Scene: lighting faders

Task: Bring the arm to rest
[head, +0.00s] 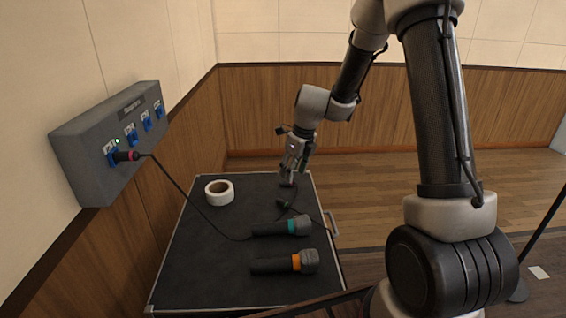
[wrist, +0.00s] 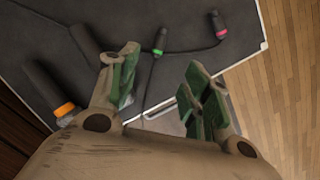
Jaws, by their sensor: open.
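My arm reaches out over the far part of a black-topped case (head: 190,270). My gripper (head: 291,170) hangs above the far right of that top, fingers pointing down. In the wrist view its green-padded fingers (wrist: 160,82) are apart, with nothing held between them. Below lie a green-ringed cable connector (wrist: 158,42) and a pink-ringed one (wrist: 219,24), both apart from the fingers. In the head view, dark cable ends (head: 284,204) lie near the gripper; their rings cannot be made out there.
A grey wall box (head: 85,155) has several blue sockets; a pink-ringed plug (head: 126,156) with a black cable sits at the nearest one, beside a green light. A white tape roll (head: 219,193), a teal-banded microphone (head: 282,227) and an orange-banded microphone (head: 285,263) lie on the top.

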